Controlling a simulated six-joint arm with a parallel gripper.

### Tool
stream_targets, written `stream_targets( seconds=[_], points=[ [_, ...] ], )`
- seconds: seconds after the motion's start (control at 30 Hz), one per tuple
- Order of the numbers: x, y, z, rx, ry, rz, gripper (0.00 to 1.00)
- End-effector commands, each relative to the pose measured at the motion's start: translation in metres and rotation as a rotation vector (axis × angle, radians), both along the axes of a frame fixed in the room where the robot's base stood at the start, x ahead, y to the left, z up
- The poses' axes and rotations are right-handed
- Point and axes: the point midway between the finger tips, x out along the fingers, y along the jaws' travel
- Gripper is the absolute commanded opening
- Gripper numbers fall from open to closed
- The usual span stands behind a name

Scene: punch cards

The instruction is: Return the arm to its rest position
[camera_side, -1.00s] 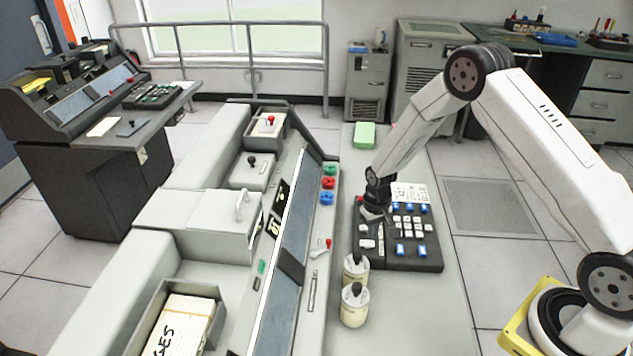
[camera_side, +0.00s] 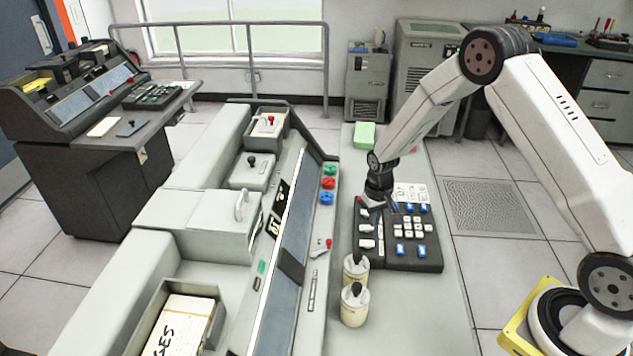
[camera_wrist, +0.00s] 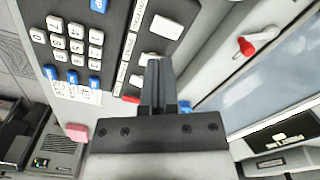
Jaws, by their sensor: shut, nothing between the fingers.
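My gripper (camera_side: 374,205) hangs from my white arm over the left part of the black keypad panel (camera_side: 425,262), near its white keys. In the wrist view my gripper (camera_wrist: 158,62) is shut, with its dark fingers pressed together and nothing between them. The keypad panel also shows in the wrist view (camera_wrist: 112,50), with white number keys, blue keys and larger white keys close to the fingertips. I cannot tell from these views whether the fingertips touch the panel.
Two cream bottles with dark tops (camera_side: 355,305) stand in front of the keypad. A green block (camera_side: 364,135) lies behind it. The grey console with red, green and blue knobs (camera_side: 328,184) and a red-tipped lever (camera_side: 328,243) is to the left. The desk's front right is clear.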

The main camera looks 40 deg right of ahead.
Motion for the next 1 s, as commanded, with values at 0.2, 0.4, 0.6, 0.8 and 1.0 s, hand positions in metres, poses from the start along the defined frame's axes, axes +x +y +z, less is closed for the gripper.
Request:
stream_targets(
  seconds=[0.2, 0.4, 0.6, 0.8, 1.0],
  points=[
    [-0.001, 0.001, 0.002, -0.001, -0.002, 0.003, 0.00],
    [-0.007, 0.007, 0.020, -0.003, -0.020, 0.022, 0.00],
    [-0.024, 0.020, 0.053, -0.008, -0.054, 0.059, 0.00],
    [-0.050, 0.034, 0.088, -0.014, -0.094, 0.104, 0.00],
    [-0.081, 0.048, 0.116, -0.019, -0.134, 0.150, 0.00]
  ],
)
